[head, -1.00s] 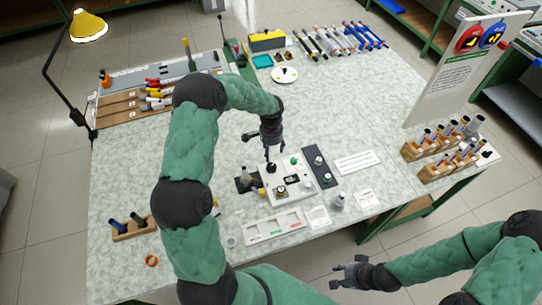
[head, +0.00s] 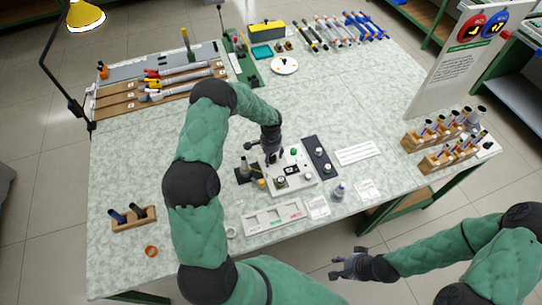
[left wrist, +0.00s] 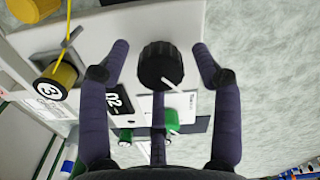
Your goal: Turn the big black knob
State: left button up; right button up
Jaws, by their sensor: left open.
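The big black knob (left wrist: 160,66) is round and ribbed with a white pointer line, and sits on the pale control panel (left wrist: 110,25) in the left wrist view. My left gripper (left wrist: 161,50) is open, with one finger on each side of the knob and a visible gap on both sides. In the head view my left gripper (head: 269,158) is down over the back left part of the panel (head: 307,184) and mostly hides the knob. My right gripper (head: 340,267) is empty, its fingers apart, beyond the table's front edge.
A dark strip with round parts (head: 319,155) lies right of the panel. A labelled tray (head: 272,219) lies in front. The table's middle behind is clear.

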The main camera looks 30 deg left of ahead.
pick_arm(q)
jog(key=c, duration=1.1)
jog(key=shift+f+n+b, duration=0.15)
jog(key=shift+n+b, duration=0.85)
jog(key=shift+b, duration=0.2)
jog(key=shift+c, duration=0.2)
jog(key=shift+n+b, duration=0.6)
jog(key=shift+n, duration=0.4)
jog(key=o, duration=1.1)
jog(key=shift+s, duration=0.1)
jog(key=shift+o, duration=0.2)
jog(key=shift+r, duration=0.2)
